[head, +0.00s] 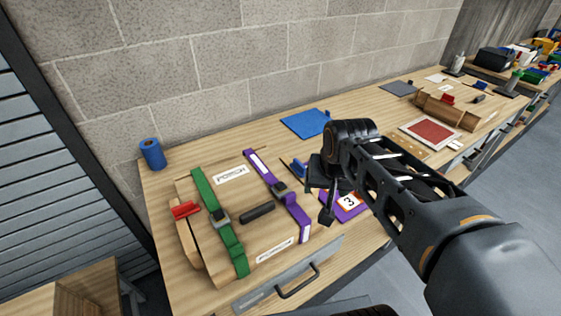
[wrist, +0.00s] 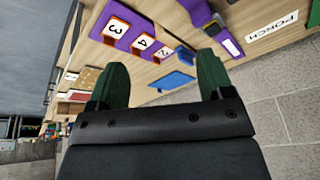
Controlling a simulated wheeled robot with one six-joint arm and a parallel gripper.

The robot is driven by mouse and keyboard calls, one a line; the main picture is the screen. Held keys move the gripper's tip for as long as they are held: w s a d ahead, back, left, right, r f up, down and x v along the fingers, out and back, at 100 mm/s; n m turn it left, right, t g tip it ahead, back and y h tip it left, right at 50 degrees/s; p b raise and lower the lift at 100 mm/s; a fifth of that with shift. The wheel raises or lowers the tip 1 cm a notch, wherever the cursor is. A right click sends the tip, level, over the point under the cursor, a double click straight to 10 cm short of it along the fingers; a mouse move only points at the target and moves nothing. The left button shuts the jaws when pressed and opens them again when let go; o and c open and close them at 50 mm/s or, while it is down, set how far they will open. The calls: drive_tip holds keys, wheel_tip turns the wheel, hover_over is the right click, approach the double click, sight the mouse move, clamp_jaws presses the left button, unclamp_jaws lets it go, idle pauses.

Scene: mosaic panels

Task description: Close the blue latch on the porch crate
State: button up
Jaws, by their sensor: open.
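The porch crate (head: 211,248) is a wooden box with a PORCH label, lying at the left of the bench. A green strap and a purple strap (head: 260,166) cross it. A small blue piece (head: 298,167), apparently the blue latch, shows at its right side beyond the purple strap; its exact position is hard to tell. My gripper (head: 325,198) is open and empty, in the air to the right of the crate and the blue piece. In the wrist view its two dark green fingers (wrist: 160,80) are spread apart, with the PORCH label (wrist: 270,33) at upper right.
A red latch (head: 184,209) is on the crate's left side. A purple panel with numbered tiles (head: 345,205) lies below my gripper. A blue mat (head: 306,123) lies behind, and a blue roll (head: 152,153) stands at the back left. A drawer handle (head: 298,285) juts from the bench front.

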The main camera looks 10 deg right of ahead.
drive_tip(key=o, duration=0.3)
drive_tip(key=w+r+m+g, duration=0.1)
drive_tip(key=w+r+m, duration=0.2)
drive_tip(key=w, duration=0.8)
drive_tip(key=shift+w+m+g, duration=0.15)
drive_tip(key=shift+m+g, duration=0.25)
drive_tip(key=shift+m, duration=0.6)
drive_tip(key=m+g, duration=0.2)
drive_tip(key=m, duration=0.4)
hover_over(300, 162)
wheel_tip(300, 162, down, 3)
wheel_tip(300, 162, down, 13)
drive_tip(key=shift+a+r+p, duration=0.1)
drive_tip(key=shift+p, duration=0.95)
drive_tip(key=c, duration=0.9)
